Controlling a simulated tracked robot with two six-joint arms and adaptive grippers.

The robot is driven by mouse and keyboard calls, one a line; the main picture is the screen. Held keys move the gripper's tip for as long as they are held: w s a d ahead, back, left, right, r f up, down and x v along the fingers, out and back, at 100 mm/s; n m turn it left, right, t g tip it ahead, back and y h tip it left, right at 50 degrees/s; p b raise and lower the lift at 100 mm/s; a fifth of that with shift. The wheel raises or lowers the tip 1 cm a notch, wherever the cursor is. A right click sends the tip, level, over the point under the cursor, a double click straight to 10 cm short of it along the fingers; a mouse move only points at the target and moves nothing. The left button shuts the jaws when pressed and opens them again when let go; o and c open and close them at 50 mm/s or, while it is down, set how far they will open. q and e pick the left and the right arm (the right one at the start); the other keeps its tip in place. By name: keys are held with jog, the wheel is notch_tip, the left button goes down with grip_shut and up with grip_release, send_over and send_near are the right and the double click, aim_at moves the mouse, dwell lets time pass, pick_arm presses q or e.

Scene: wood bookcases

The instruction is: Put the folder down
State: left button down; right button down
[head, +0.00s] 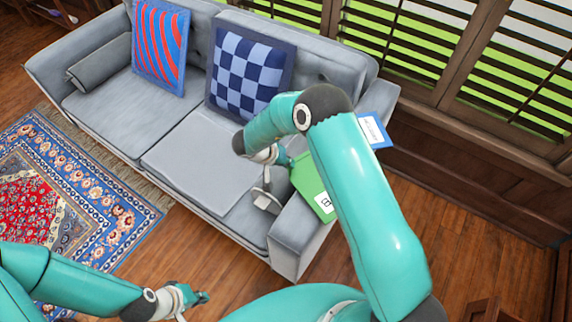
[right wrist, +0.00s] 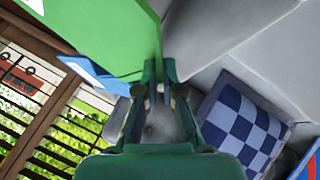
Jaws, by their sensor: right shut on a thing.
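A green folder (head: 313,185) with a white label is over the grey sofa's near right armrest, partly hidden behind my right arm. My right gripper (head: 284,160) is shut on its edge. In the right wrist view the fingers (right wrist: 157,85) pinch the green folder (right wrist: 90,30), which fills the upper left. Whether the folder touches the armrest I cannot tell. A blue folder-like item (head: 374,130) with a white label shows behind my right arm, near the sofa's right end. My left gripper (head: 190,297) is low over the wood floor, too small to tell its opening.
The grey sofa (head: 190,155) holds a red-and-blue striped cushion (head: 160,45), a blue checkered cushion (head: 248,72) and a small grey-and-white object (head: 266,200). Its middle seat is clear. A patterned rug (head: 110,205) lies in front. Shuttered windows (head: 430,60) stand behind.

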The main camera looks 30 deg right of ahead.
jog(key=shift+f, duration=0.65)
jog(key=c, duration=1.3)
grip_release()
jog(key=v, duration=1.2)
